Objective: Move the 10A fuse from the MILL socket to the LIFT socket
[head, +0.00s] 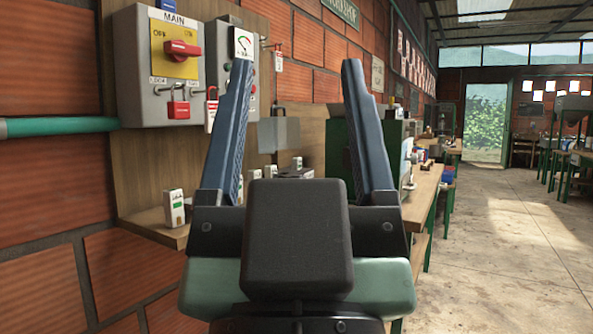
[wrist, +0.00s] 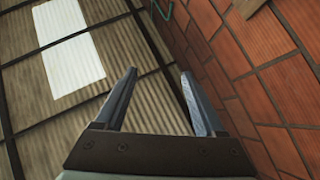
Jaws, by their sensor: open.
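My gripper (head: 297,68) is open in the head view, with its two blue fingers pointing up and nothing between them. It also shows open and empty in the wrist view (wrist: 158,75). A small white block with a label (head: 174,208) stands on the wooden shelf at the left. Another small white block (head: 297,163) shows between the fingers, farther back. I cannot tell whether either is the 10A fuse. The MILL and LIFT sockets cannot be made out. My gripper hides much of the shelf and panel.
A MAIN switch box (head: 140,60) with a red handle and red padlock (head: 178,108) hangs on the wooden backboard. A green pipe (head: 60,126) runs into it. A brick wall (head: 45,60) lies left. The floor (head: 500,240) at right is open. The wrist view faces the roof (wrist: 30,95).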

